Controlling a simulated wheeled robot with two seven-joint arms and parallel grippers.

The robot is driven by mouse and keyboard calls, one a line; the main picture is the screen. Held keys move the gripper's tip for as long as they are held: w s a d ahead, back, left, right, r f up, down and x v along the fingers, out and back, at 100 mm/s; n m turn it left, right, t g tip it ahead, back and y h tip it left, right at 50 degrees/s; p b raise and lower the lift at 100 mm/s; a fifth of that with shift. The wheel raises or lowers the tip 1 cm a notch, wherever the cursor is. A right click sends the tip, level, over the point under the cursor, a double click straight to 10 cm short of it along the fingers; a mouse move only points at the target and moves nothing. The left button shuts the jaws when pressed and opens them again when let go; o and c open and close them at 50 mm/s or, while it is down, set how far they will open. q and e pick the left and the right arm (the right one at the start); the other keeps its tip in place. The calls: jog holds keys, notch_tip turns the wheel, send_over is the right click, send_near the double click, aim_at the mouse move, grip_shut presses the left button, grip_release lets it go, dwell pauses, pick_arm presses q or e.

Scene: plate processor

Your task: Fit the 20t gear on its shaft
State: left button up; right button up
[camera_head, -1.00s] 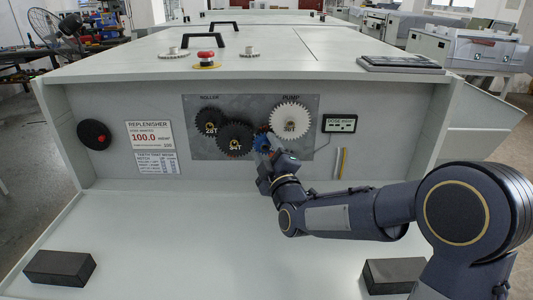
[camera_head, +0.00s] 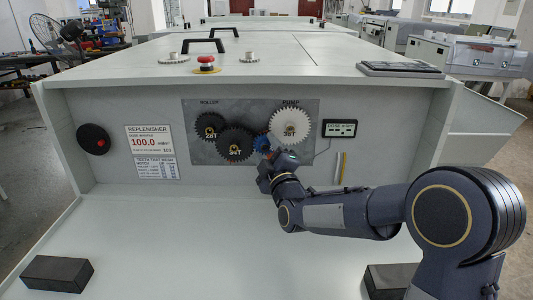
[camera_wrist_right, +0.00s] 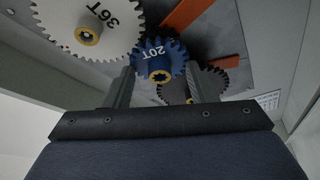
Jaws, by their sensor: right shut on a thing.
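The blue 20T gear (camera_wrist_right: 160,60) is between the two fingers of my right gripper (camera_wrist_right: 160,80), which is shut on it. In the head view the blue gear (camera_head: 262,143) is at the grey panel, between the white 36T gear (camera_head: 289,124) and the dark 34T gear (camera_head: 235,142), partly hidden by the right gripper (camera_head: 268,152). In the wrist view its toothed brass bore faces the camera. The shaft is hidden, and I cannot tell whether the gear is on it or touches its neighbours. My left gripper is not in view.
The dark 28T gear (camera_head: 210,127) is at the panel's left. A display box (camera_head: 340,128) is right of the panel. Black blocks lie on the shelf at left (camera_head: 58,273) and right (camera_head: 390,278). The shelf's middle is clear. An emergency stop (camera_head: 206,60) is on top.

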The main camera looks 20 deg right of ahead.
jog(key=shift+w, duration=0.15)
jog(key=o, duration=1)
jog(key=shift+o, duration=0.2)
